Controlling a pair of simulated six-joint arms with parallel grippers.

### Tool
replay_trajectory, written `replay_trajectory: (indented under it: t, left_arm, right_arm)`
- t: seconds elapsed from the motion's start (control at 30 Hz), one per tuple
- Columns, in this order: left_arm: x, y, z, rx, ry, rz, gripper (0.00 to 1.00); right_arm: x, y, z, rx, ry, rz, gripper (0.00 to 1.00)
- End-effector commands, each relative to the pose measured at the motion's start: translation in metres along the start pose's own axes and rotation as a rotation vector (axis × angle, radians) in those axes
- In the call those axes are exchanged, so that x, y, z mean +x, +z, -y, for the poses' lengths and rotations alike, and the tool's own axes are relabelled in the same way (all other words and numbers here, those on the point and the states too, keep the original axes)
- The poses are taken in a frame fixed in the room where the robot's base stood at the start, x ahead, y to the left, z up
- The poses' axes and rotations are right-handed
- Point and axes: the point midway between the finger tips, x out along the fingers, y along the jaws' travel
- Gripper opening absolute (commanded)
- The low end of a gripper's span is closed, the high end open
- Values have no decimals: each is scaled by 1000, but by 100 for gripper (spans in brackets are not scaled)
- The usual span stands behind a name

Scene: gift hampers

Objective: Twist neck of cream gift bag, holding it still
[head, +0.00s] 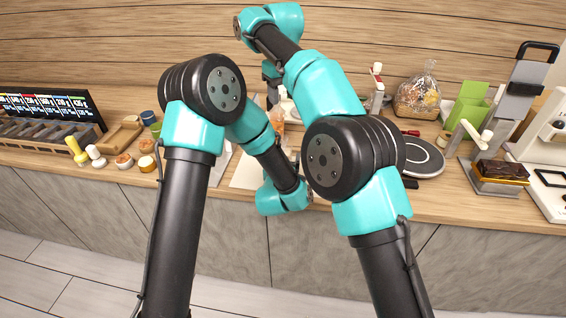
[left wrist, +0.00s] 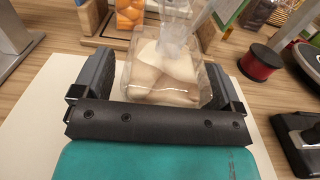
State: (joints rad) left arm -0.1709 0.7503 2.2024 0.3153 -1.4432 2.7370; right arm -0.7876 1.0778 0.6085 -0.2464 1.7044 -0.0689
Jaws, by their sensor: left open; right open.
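The cream gift bag (left wrist: 165,75) is a clear bag with pale cream contents, upright in the left wrist view. Its gathered, see-through neck (left wrist: 178,32) rises toward the top edge. My left gripper (left wrist: 158,82) is open, with one finger on each side of the bag's lower body; I cannot tell whether they touch it. In the head view my own arm links hide most of the left gripper and the bag. My right gripper (head: 272,98) is small and partly hidden behind my arm at the back of the counter, open.
In the left wrist view, an orange pack (left wrist: 130,14) stands behind the bag and a red spool (left wrist: 260,64) to its right. In the head view, a filled clear bag (head: 418,97), a green box (head: 468,105) and a round dark plate (head: 424,156) stand on the right.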

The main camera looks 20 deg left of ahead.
Motion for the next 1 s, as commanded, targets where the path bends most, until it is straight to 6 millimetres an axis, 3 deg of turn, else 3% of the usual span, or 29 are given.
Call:
replay_trajectory:
  t: [0.37,0.8,1.0]
  left_arm:
    - [-12,0,0,0,-1,-2,91]
    - [-88,0,1,1,-3,-2,91]
    - [-113,0,1,0,-2,-1,91]
  right_arm:
    - [0,0,0,0,0,0,48]
    - [0,0,0,0,0,0,48]
    - [0,0,0,0,0,0,48]
